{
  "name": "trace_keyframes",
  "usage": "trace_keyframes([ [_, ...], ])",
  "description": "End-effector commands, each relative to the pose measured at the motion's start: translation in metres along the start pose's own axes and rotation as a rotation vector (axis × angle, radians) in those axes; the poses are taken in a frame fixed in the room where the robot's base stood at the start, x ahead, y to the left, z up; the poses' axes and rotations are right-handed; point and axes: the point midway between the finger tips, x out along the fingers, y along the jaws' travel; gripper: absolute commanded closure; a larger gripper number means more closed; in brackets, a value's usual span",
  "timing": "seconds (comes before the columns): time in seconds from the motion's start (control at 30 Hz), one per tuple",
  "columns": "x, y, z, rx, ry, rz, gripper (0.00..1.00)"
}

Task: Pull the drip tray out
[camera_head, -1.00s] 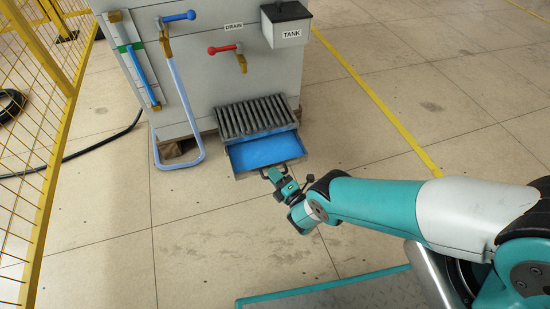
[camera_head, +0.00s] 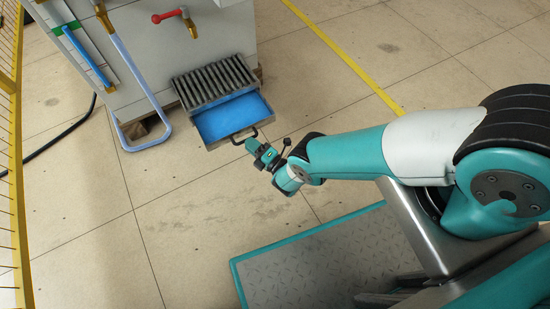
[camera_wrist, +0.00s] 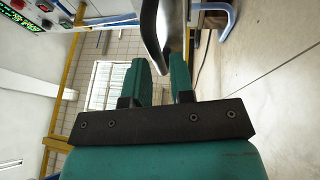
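The drip tray (camera_head: 234,116) is a shallow metal drawer with a blue inside. It sticks out of the machine's front below a ribbed grate. Its dark handle (camera_head: 245,135) is on the tray's front edge. My gripper (camera_head: 252,146) is at this handle, just in front of the tray. In the wrist view, the two green fingers of my gripper (camera_wrist: 160,85) stand close together. A dark curved bar, apparently the handle (camera_wrist: 152,38), runs down between them.
The grey machine (camera_head: 140,75) stands behind the tray. A blue tubular loop (camera_head: 138,80) and red-handled drain valve (camera_head: 170,15) are on its front. A yellow mesh fence (camera_head: 15,170) stands at left. The floor in front of the tray is mostly clear.

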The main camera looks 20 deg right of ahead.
Motion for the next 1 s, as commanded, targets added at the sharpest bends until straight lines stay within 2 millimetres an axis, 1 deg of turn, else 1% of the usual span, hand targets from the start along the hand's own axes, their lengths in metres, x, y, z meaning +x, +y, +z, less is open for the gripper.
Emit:
trace_keyframes([
  [0.03,-0.013,0.005,0.001,-0.001,-0.001,-0.004,0.78],
  [0.3,-0.084,0.003,0.002,-0.001,-0.003,-0.004,0.78],
  [0.4,-0.107,0.002,0.002,-0.001,-0.004,-0.003,0.78],
  [0.5,-0.124,0.001,0.001,-0.001,-0.004,-0.001,0.78],
  [0.6,-0.137,0.001,0.002,-0.001,-0.004,-0.001,0.78],
  [0.7,-0.144,0.001,0.001,-0.002,-0.004,0.000,0.78],
  [1.0,-0.147,0.001,0.001,-0.002,-0.003,0.000,0.78],
])
